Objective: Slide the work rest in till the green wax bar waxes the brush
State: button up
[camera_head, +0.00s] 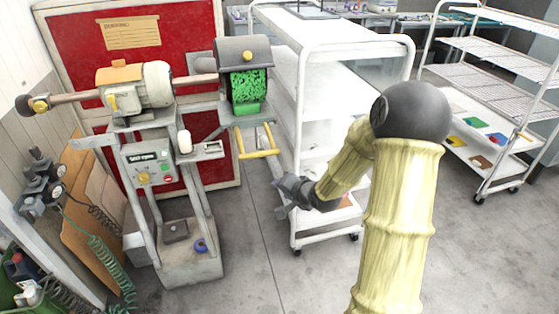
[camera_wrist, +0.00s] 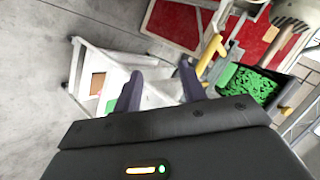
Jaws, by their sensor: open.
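The green brush (camera_head: 248,88) sits under a dark hood on the buffing machine, and it also shows in the wrist view (camera_wrist: 254,84). The green wax bar (camera_head: 246,108) is just below the brush; I cannot tell whether they touch. The work rest's yellow handle (camera_head: 258,154) stands out in front, below the brush. In the wrist view the yellow handle (camera_wrist: 211,52) lies beyond and right of my fingers. My gripper (camera_head: 279,186) is below and right of the handle, apart from it. Its two dark fingers (camera_wrist: 160,88) are open with nothing between them.
A white cart (camera_head: 300,100) stands close behind and right of my gripper. The buffing motor (camera_head: 138,85) and its control box (camera_head: 152,165) are left. A wire-shelf rack (camera_head: 490,75) is farther right. Open grey floor (camera_head: 270,265) lies below my gripper.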

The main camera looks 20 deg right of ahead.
jog(key=s+a+r+n+g+h, duration=0.1)
jog(key=s+r+n+g, duration=0.1)
jog(key=s, duration=0.9)
jog(key=s+a+r+n+g+h, duration=0.2)
jog(key=s+n+g, duration=0.3)
jog(key=s, duration=0.6)
jog(key=shift+s+a+n+g, duration=0.3)
jog(key=shift+s+n, duration=0.1)
jog(key=shift+n, duration=0.6)
jog(key=shift+w+d, duration=0.1)
jog(key=shift+c, duration=0.5)
